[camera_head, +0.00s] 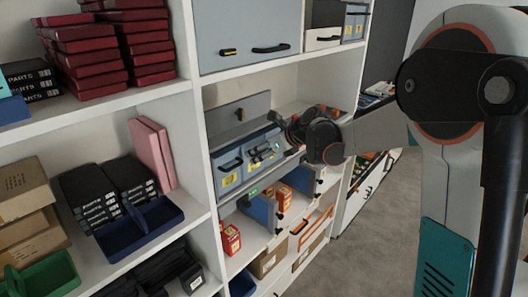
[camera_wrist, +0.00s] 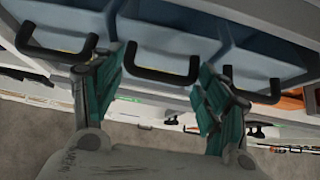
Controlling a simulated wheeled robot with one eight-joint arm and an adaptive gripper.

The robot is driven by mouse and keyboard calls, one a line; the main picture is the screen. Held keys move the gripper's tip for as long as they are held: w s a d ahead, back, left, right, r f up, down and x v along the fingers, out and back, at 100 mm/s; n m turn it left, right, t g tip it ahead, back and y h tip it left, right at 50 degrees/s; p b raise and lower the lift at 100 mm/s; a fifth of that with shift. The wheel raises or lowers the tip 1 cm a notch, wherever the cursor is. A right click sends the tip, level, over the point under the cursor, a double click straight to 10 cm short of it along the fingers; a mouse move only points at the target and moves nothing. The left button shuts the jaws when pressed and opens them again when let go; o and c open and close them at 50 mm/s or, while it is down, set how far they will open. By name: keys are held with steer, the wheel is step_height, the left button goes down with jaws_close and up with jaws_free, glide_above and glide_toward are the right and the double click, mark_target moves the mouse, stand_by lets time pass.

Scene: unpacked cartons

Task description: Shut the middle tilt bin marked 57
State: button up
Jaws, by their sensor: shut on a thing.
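A row of grey-blue tilt bins with black handles stands on the middle shelf in the head view. In the wrist view the middle bin (camera_wrist: 160,38) has a bin on either side, each with its own black handle. My gripper (camera_wrist: 167,62) has its two teal fingers at the two ends of the middle bin's black handle (camera_wrist: 160,76) and is shut on it. In the head view my gripper (camera_head: 276,143) is in front of the bin row and partly hides it. Yellow labels show on the bins, but the number 57 cannot be read. How far the middle bin is tilted is unclear.
A grey cabinet front (camera_head: 245,35) is on the shelf above. Blue bins (camera_head: 262,210) and orange boxes (camera_head: 297,194) stand below. A white upright (camera_head: 195,120) divides the shelving on the left. The grey floor (camera_head: 385,215) at right is clear.

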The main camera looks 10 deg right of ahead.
steer(key=shift+w+a+r, duration=0.15)
steer(key=shift+w+r, duration=0.05)
steer(key=o, duration=1.2)
steer(key=shift+a, duration=0.15)
steer(key=shift+s, duration=0.1)
steer(key=v, duration=1.2)
steer(key=shift+f, duration=0.1)
